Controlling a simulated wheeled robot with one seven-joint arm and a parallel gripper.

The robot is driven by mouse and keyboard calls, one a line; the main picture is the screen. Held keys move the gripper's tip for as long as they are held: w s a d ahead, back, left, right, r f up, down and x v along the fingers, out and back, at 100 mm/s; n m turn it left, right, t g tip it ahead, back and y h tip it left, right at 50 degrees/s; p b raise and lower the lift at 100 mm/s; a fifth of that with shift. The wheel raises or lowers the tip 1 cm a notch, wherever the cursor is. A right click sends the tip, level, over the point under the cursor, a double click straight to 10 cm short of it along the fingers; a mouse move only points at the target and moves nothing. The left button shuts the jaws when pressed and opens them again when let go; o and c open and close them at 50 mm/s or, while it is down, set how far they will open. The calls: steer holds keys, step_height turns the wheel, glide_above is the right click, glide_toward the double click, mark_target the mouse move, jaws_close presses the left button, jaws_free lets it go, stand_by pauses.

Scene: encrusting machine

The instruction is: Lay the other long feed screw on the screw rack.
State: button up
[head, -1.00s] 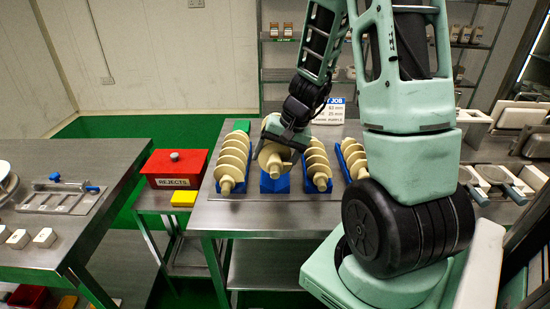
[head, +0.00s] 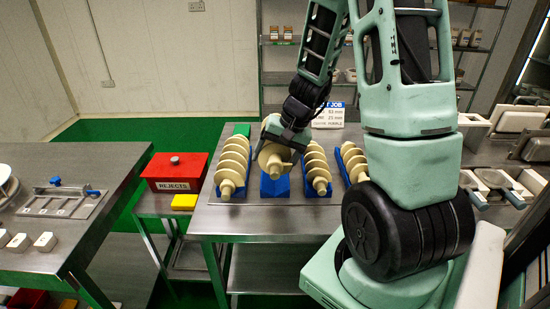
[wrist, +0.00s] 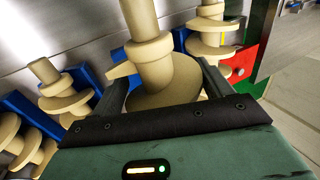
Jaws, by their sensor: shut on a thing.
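My gripper (head: 284,140) is shut on a cream feed screw (head: 273,160), just above a blue cradle (head: 274,189) on the steel table. In the wrist view, the held screw (wrist: 155,70) sits between my fingers, its shaft pointing up and away. Whether it touches the cradle is hard to tell. Other cream screws lie in blue cradles: one to the left (head: 232,164), one just right (head: 317,167), and one further right (head: 354,160), partly hidden by my arm. Which parts form the screw rack cannot be told for certain.
A red rejects bin (head: 175,171) and a yellow block (head: 184,202) stand left of the table (head: 250,218). A sign (head: 330,114) stands at the back. Another steel table (head: 95,160) is at far left. The table's front strip is clear.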

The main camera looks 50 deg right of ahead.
steer(key=shift+f, duration=0.1)
steer(key=shift+f+b, duration=1.15)
steer(key=shift+b, duration=0.2)
step_height(320, 180, down, 3)
steer(key=b, duration=0.3)
steer(key=shift+r, duration=0.3)
steer(key=shift+r+p, duration=2.05)
steer(key=shift+r, duration=0.45)
